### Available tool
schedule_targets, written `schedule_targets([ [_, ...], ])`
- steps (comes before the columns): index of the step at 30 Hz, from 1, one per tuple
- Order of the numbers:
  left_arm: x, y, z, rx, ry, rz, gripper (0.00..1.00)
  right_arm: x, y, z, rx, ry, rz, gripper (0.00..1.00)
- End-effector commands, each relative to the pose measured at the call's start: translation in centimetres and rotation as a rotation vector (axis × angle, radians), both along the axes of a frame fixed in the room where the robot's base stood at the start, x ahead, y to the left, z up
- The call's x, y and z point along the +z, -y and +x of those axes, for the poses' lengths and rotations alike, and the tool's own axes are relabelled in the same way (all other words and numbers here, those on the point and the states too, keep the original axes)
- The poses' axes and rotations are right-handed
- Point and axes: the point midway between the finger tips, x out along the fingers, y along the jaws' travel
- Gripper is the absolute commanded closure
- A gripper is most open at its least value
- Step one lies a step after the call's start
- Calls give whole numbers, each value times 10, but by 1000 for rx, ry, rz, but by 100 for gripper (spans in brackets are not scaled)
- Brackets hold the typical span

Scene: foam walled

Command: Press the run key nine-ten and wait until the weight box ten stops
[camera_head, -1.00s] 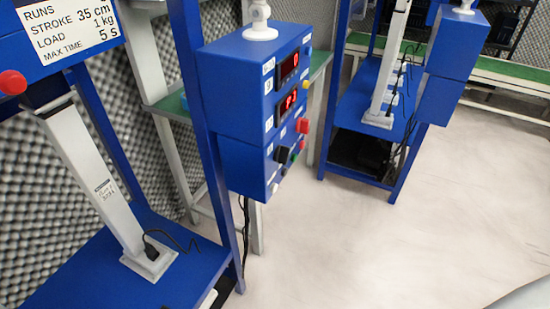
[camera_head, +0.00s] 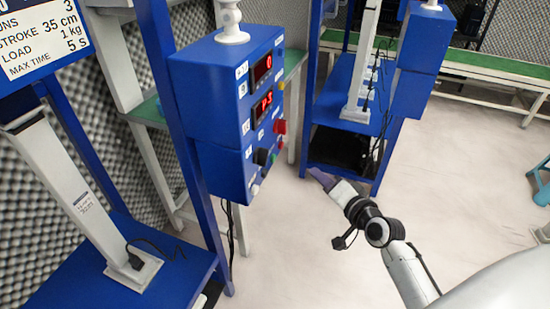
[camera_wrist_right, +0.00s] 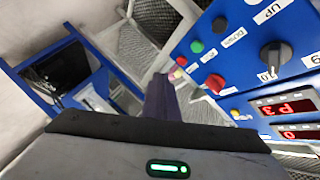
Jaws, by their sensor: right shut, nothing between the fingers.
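The blue control box (camera_head: 228,120) stands on a frame post left of centre in the head view, with two red displays. The upper display (camera_head: 262,68) reads 0; the lower (camera_head: 262,107) reads P and a digit that looks like 3 in the wrist view (camera_wrist_right: 288,107). Its panel has a black knob (camera_wrist_right: 275,56), a green button (camera_wrist_right: 197,47), a red button (camera_wrist_right: 215,83) and a black button (camera_wrist_right: 219,25). I cannot tell which is run key nine-ten. My right gripper (camera_head: 318,178) is shut and empty, apart from the box, to its right. Weight box ten cannot be identified.
A pale slanted column (camera_head: 75,200) stands on a blue bench at left, under a sign (camera_head: 42,40). Another blue rack (camera_head: 345,145) with a second blue box (camera_head: 425,50) stands behind. Open floor (camera_head: 300,260) lies in front, and a green-topped bench (camera_head: 490,65) at the back.

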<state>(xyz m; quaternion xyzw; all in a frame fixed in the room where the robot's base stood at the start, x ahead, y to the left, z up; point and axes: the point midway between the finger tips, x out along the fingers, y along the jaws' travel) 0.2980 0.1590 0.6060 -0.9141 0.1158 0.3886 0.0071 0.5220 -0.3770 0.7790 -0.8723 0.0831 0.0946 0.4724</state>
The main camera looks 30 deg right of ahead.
Motion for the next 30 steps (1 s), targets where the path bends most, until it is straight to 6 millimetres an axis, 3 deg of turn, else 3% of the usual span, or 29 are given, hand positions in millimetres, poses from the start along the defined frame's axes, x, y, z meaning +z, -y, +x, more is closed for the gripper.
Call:
schedule_targets([
  [14,3,-1,2,2,7,0,100,7,5,5,-17,20,29,100],
  [30,9,-1,3,3,11,-2,100,8,-37,55,-16,19,29,100],
])
